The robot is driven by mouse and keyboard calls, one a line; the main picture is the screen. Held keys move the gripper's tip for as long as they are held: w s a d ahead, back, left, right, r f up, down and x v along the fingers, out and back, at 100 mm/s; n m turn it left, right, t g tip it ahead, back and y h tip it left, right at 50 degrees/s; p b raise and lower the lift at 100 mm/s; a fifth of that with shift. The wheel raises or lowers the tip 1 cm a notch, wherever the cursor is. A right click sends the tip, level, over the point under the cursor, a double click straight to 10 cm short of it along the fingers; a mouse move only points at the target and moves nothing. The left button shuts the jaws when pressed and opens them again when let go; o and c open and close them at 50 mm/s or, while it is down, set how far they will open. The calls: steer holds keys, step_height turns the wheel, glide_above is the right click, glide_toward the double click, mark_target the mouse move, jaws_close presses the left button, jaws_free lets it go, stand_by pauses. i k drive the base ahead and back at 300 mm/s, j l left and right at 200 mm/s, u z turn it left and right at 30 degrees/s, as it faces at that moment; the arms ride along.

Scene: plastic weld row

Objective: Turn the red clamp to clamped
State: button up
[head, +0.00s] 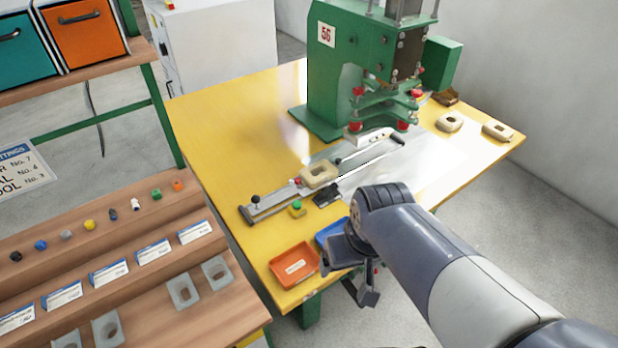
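A long metal slide fixture (268,207) lies on the yellow table, with a cream part (319,174) seated on it. A small red piece (297,182) sits at the left of the cream part. It may be the red clamp, but it is too small to tell its position.
A green press (338,85) with red knobs stands behind the fixture. An orange tray (295,263) and a blue tray (333,234) lie near my gripper. A green button (297,207) sits before the fixture. Two cream parts lie at right. The table's left side is clear.

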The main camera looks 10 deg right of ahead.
mark_target(297, 180)
steer(key=i+l+u, duration=0.25)
steer(key=u, duration=0.15)
steer(key=i+l+u, duration=0.45)
steer(key=k+j, duration=0.05)
